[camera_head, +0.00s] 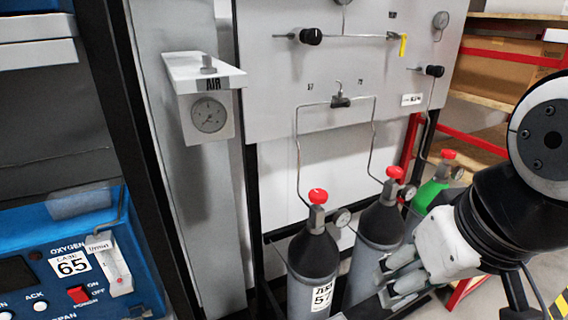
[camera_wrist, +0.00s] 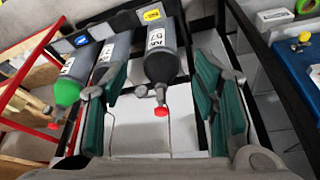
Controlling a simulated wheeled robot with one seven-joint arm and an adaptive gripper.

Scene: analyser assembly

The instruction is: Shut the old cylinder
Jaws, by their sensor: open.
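Three gas cylinders with red valve knobs stand side by side. The near-left dark-shouldered one (camera_head: 314,258) bears a label reading 57; its red knob (camera_head: 318,196) is on top. A second dark-shouldered cylinder (camera_head: 380,224) stands to its right, then a green-shouldered one (camera_head: 428,194). Nothing marks which is old. My gripper (camera_head: 388,280) is in front of the second cylinder, partly covering it. In the wrist view my gripper (camera_wrist: 160,85) is open and empty; the labelled cylinder (camera_wrist: 160,62) and its red knob (camera_wrist: 161,111) appear between the fingers, seemingly beyond them.
A grey panel (camera_head: 270,75) with gauges, black valves and thin pipes rises behind the cylinders. An AIR gauge box (camera_head: 212,135) projects from a column on the left. A blue oxygen analyser (camera_head: 55,225) stands at far left. A red-framed shelf (camera_head: 490,140) is behind at right.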

